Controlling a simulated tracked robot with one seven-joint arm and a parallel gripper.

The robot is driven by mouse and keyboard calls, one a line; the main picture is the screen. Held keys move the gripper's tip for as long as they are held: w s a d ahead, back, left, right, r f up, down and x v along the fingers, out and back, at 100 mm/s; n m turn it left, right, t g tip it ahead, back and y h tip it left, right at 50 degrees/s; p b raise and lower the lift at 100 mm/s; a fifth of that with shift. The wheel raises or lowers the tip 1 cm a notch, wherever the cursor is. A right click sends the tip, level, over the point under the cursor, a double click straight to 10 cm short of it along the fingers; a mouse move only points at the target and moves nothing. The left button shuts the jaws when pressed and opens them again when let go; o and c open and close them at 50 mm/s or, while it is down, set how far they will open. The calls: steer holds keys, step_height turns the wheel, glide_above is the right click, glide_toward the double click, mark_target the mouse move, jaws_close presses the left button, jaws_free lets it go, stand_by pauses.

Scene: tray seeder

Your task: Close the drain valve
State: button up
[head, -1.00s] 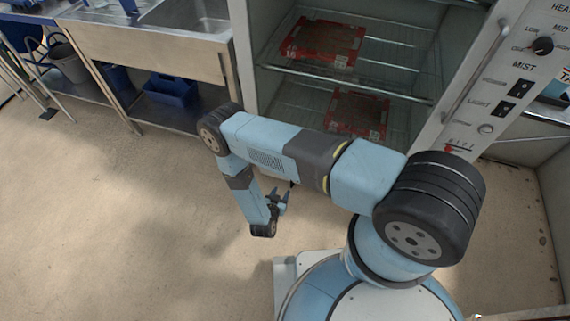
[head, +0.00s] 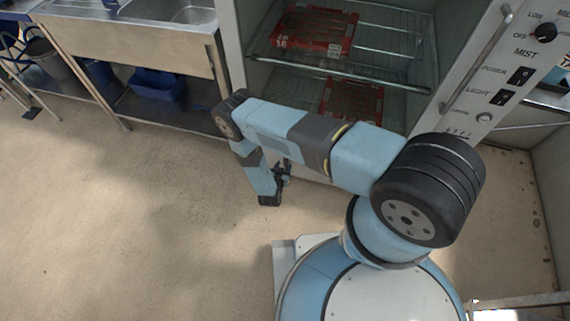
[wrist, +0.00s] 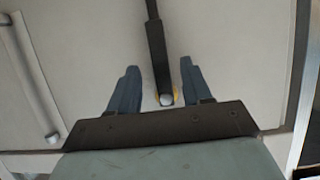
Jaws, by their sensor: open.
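A dark lever (wrist: 156,45) shows in the wrist view, with a round silver end and a bit of yellow metal beside it. It looks like the drain valve's handle, and it runs upward in the picture in front of a pale panel. My gripper (wrist: 158,75) is open, with one blue-grey finger on each side of the lever's lower end. I see no contact between fingers and lever. In the head view my gripper (head: 286,171) hangs low in front of the cabinet's lower front. The valve is not clearly visible there.
An open cabinet (head: 232,50) with wire racks and red-edged trays (head: 314,30) stands ahead. Its control panel (head: 505,75) is at right. A steel sink bench (head: 130,50) is at left. In the wrist view a bar handle (wrist: 38,90) lies left. Open floor (head: 120,220) spreads left.

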mark_target(285, 162)
steer(key=shift+x, duration=1.6)
steer(key=shift+c, duration=0.3)
jaws_close()
